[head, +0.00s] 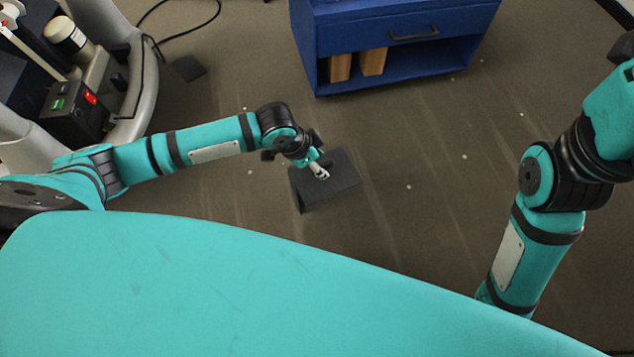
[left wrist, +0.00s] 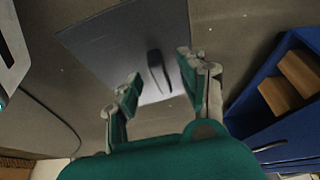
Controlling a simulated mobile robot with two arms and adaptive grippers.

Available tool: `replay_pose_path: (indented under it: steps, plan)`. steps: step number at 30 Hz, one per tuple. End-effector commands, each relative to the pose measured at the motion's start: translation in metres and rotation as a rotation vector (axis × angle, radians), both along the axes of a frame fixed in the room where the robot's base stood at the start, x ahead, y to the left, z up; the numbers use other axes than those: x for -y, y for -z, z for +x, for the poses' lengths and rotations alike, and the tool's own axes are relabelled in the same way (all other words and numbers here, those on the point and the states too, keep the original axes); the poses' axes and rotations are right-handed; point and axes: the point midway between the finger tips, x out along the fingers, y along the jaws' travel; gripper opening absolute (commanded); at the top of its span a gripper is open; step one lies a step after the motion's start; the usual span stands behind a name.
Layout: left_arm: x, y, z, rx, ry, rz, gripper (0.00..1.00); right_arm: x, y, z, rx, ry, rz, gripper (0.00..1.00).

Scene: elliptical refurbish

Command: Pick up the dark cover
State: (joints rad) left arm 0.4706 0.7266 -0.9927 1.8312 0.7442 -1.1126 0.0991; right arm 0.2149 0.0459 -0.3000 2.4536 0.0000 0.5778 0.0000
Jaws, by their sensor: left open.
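The dark cover (head: 345,181) is a dark grey, box-like piece with a flat top, standing on the floor in the middle of the head view. In the left wrist view its top (left wrist: 120,45) is a grey panel with a narrow black handle or slot (left wrist: 158,70). My left gripper (head: 319,171) is over the cover's top. In the left wrist view its two fingers (left wrist: 160,76) are spread, with the black feature between them and nothing gripped. I cannot tell the exact gap above the cover. My right gripper is out of view; only the right arm shows.
A blue cabinet (head: 345,45) with a drawer handle and wooden blocks (head: 373,62) on its open shelf stands behind the cover. Equipment with a black switch box (head: 72,112) stands at the left, with a cable on the floor. The floor (head: 430,150) right of the cover is clear.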

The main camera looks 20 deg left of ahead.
Motion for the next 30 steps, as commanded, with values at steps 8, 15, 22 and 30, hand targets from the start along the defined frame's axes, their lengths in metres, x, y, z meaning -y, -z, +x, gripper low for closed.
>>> replay_pose_path:
  steps: [8,15,22,30]
  plan:
    - [0.0007,0.0004,0.0006,0.001,0.001,0.0,0.4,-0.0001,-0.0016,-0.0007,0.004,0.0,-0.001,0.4]
    - [0.0007,0.0004,0.0005,0.001,0.001,0.0,0.08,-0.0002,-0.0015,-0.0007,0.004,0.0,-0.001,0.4]
    - [0.0006,0.0005,0.0005,0.001,0.001,0.0,0.0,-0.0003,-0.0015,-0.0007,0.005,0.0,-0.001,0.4]
    - [0.0008,-0.0004,0.0011,0.003,0.001,-0.001,0.0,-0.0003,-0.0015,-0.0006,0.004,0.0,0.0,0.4]
